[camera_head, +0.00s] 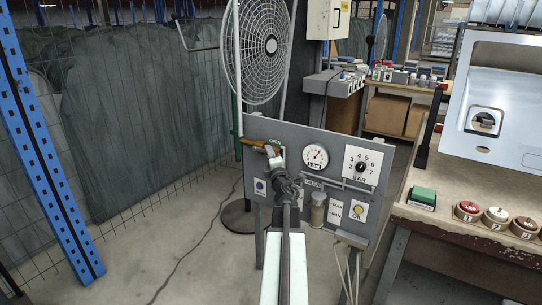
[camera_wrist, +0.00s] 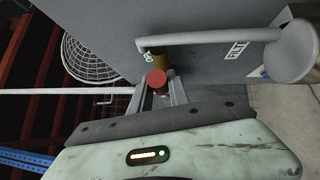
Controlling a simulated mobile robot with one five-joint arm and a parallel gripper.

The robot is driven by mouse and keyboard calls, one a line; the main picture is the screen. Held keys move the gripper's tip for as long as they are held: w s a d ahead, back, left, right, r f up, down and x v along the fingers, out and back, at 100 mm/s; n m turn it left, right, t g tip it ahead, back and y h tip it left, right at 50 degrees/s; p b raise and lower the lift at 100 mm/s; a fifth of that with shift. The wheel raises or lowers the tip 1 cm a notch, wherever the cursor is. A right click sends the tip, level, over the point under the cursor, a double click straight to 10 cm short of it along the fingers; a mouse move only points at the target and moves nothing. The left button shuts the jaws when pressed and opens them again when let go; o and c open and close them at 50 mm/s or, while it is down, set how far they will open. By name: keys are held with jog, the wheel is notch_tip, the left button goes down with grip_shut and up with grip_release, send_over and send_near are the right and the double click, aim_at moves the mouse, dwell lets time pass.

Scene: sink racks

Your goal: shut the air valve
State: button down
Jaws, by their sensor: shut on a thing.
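The air valve (camera_head: 258,143) is a brass-coloured fitting at the upper left of the grey panel, with a small green tag beside it. In the wrist view the brass valve body (camera_wrist: 160,60) and green tag lie just beyond my fingertips. My gripper (camera_head: 277,162) is at the valve, in front of the panel. In the wrist view my gripper (camera_wrist: 158,90) is shut on the valve's red handle (camera_wrist: 156,78), whose round end shows between the fingers. My wrist hides part of the handle in the head view.
The grey panel (camera_head: 293,135) carries a pressure gauge (camera_head: 315,157), a BAR dial (camera_head: 361,167) and a filter (camera_head: 318,209). A fan (camera_head: 258,50) stands behind it. A bench with a sink (camera_head: 500,100) is at the right. A cable crosses the open floor at left.

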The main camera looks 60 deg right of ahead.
jog(key=shift+s+d, duration=0.25)
dwell(0.7)
